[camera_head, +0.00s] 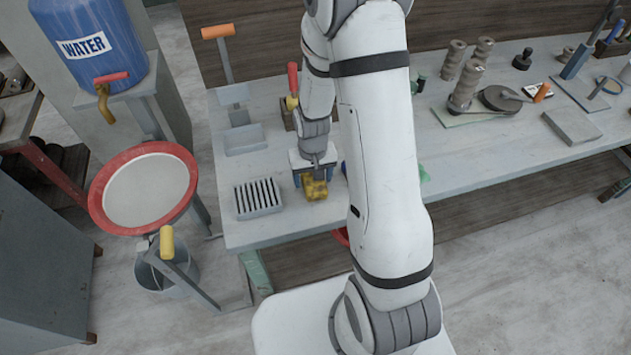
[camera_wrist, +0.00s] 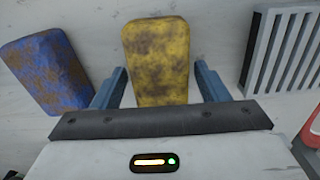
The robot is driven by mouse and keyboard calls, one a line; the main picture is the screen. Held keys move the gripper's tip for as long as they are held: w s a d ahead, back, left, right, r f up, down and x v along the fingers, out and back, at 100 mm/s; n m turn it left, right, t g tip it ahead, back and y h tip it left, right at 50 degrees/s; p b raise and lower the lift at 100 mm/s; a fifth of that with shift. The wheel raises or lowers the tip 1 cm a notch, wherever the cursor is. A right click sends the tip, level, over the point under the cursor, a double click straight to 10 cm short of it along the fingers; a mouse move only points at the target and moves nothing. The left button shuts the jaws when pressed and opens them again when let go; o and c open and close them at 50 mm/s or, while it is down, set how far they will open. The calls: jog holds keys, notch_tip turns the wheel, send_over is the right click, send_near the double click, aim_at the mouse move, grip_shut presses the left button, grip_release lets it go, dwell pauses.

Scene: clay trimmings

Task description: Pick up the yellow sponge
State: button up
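The yellow sponge (camera_wrist: 158,62), stained with brown, lies on the grey bench top in the wrist view. My gripper (camera_wrist: 160,88) is open, with one blue finger on each side of the sponge's near part and a visible gap on both sides. In the head view the yellow sponge (camera_head: 315,188) shows just in front of my gripper (camera_head: 314,178), near the bench's front edge. My arm hides part of the bench there. Whether the fingers are at the sponge's height is hard to tell.
A blue and brown sponge (camera_wrist: 45,70) lies left of my gripper in the wrist view. A slotted grey rack (camera_wrist: 284,50) stands to the right, and also shows in the head view (camera_head: 258,198). Metal trays and tools stand farther back on the bench (camera_head: 290,226).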

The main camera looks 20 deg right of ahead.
jog(key=c, duration=0.8)
jog(key=shift+r, duration=0.1)
notch_tip(320, 180, up, 10)
jog(key=shift+f+b, duration=0.1)
jog(key=shift+b, duration=0.55)
jog(key=o, duration=0.5)
jog(key=shift+c, duration=0.2)
jog(key=c, duration=0.4)
